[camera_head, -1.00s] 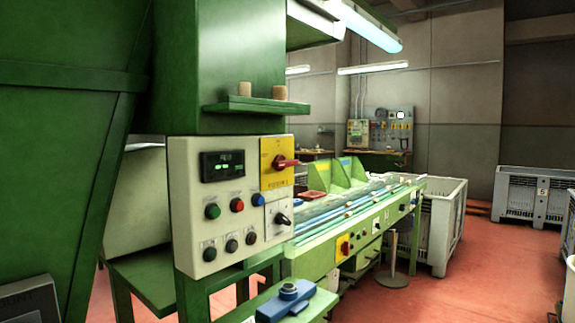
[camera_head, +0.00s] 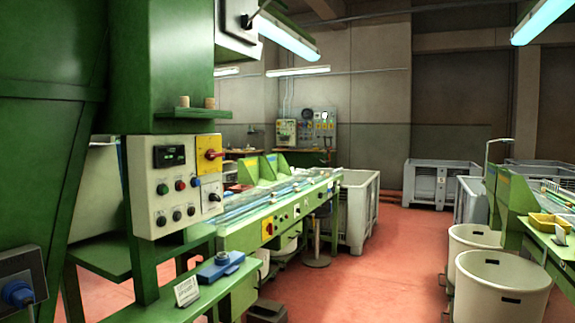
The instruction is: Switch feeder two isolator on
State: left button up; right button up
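A pale control panel (camera_head: 172,185) is mounted on the green machine at the left. At its upper right is a yellow plate with a red rotary isolator handle (camera_head: 213,155); the handle looks roughly horizontal. Its label is too small to read now. Below it on the panel is a black selector knob on a white plate (camera_head: 212,195). A second yellow plate with a red knob (camera_head: 268,228) is on the side of the green conveyor table; I cannot tell its label. Neither of my grippers is in view.
A green shelf with a blue device (camera_head: 220,266) and a small sign (camera_head: 187,291) juts out below the panel. White bins (camera_head: 502,286) and another green bench (camera_head: 520,222) stand at the right. The red floor (camera_head: 385,262) between is clear.

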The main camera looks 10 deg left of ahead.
aim_at(211, 155)
jog(key=z, duration=1.85)
jog(key=i, duration=0.15)
jog(key=u, duration=1.7)
jog(key=i, duration=1.05)
jog(key=u, duration=0.7)
